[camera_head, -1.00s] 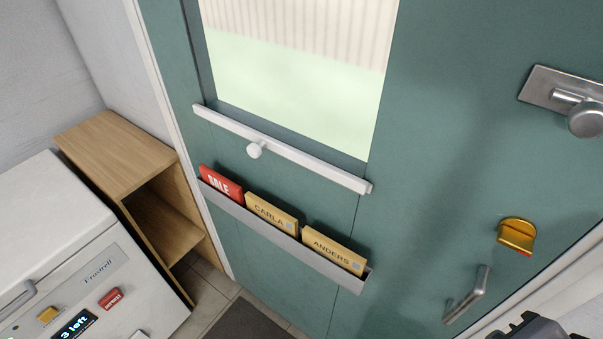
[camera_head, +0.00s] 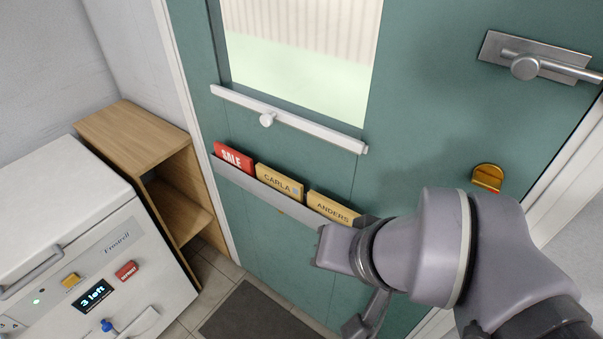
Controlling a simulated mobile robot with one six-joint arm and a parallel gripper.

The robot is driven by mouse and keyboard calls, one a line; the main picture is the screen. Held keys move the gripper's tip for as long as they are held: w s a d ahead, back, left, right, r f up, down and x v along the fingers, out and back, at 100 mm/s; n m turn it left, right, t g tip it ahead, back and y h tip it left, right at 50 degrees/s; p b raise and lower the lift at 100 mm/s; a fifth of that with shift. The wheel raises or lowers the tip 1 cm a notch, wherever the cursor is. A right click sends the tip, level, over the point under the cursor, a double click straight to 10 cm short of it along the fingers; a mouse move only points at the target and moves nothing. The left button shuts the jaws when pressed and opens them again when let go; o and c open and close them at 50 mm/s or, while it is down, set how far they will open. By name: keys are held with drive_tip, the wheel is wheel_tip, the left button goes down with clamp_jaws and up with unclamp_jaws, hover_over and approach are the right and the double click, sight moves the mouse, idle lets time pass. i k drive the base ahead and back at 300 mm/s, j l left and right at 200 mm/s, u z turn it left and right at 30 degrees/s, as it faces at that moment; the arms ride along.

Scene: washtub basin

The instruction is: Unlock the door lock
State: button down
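The teal door fills the middle and right of the view and looks closed. A gold thumb-turn lock (camera_head: 487,178) sits low on its right side, just above my arm. A steel slide bolt (camera_head: 535,58) with a round knob is mounted higher up, and its rod points right toward the door edge. My arm crosses the lower right, in front of the door. Its grey end parts show at the bottom, left of and below the gold lock, but I cannot make out the fingertips or their opening. The door's lever handle is hidden, likely behind the arm.
A grey rack (camera_head: 265,189) on the door holds a red SALE card and the CARLA and ANDERS cards. A white rail (camera_head: 300,122) runs above it. A white Frostrell appliance (camera_head: 60,220) and a wooden shelf (camera_head: 128,137) stand left. A dark mat (camera_head: 255,318) lies below.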

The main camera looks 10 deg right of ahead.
sight(489, 176)
drive_tip(key=k+z, duration=0.15)
drive_tip(key=z, duration=0.9)
